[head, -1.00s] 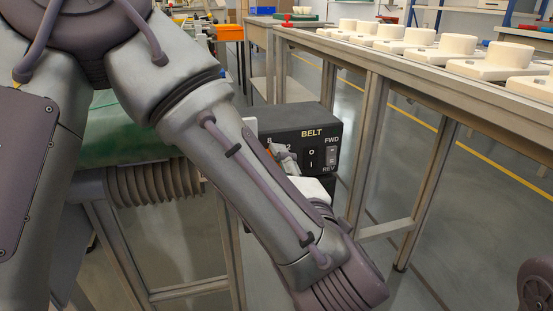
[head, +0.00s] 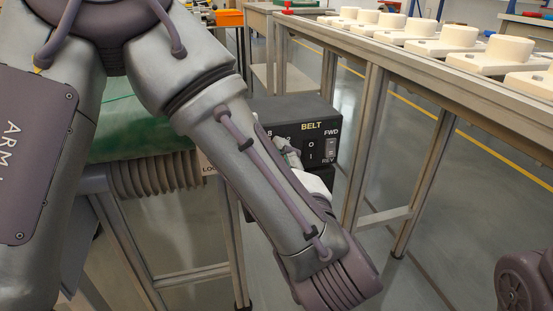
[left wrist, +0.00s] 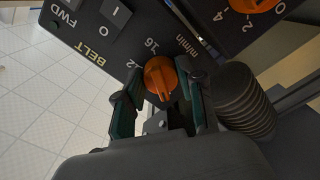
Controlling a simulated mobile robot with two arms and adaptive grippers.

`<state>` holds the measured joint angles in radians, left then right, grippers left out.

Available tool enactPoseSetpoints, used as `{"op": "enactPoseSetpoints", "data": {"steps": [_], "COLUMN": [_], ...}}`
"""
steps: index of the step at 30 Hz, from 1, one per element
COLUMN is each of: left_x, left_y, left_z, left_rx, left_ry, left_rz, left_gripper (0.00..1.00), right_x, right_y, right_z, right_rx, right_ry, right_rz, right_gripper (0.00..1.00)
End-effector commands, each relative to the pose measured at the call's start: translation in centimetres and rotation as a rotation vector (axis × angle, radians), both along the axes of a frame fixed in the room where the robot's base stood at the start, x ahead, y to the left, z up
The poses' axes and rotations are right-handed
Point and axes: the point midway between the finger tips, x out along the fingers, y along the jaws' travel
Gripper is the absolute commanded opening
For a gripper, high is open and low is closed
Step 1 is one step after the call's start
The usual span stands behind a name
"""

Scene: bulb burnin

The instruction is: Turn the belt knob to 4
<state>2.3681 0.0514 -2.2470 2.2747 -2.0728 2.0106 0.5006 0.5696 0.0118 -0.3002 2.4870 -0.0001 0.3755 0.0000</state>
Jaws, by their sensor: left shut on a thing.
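The knob's exact setting is hard to read. In the head view my left forearm hides the knob and much of the gripper. My right gripper is not in view.
A second orange knob (left wrist: 252,3) with 0, -2 and -4 marks is at the top right of the left wrist view. A black ribbed cylinder (left wrist: 245,102) is close beside the right finger. A bench with white round-topped parts (head: 455,42) runs along the right.

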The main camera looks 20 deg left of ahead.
Motion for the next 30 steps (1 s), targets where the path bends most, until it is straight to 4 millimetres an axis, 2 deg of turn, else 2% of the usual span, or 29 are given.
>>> {"op": "enactPoseSetpoints", "data": {"steps": [1,5,16,25,30], "left_x": [0.0,0.0,-0.4,-4.3,-5.9], "left_y": [-0.1,-0.1,-0.4,-3.1,-4.1], "left_z": [-0.1,-0.1,0.0,0.0,-0.1], "left_rx": [-0.001,-0.001,0.0,0.004,-0.001], "left_ry": [0.003,0.002,0.001,0.0,0.001], "left_rz": [-0.003,-0.002,-0.003,-0.007,-0.004], "left_gripper": [0.41,0.63,0.63,0.63,0.63], "right_x": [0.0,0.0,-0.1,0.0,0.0], "right_y": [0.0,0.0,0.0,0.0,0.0], "right_z": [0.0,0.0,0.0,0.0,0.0], "right_rx": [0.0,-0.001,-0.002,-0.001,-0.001], "right_ry": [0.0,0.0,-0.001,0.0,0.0], "right_rz": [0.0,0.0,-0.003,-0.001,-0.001], "right_gripper": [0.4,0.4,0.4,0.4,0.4]}}
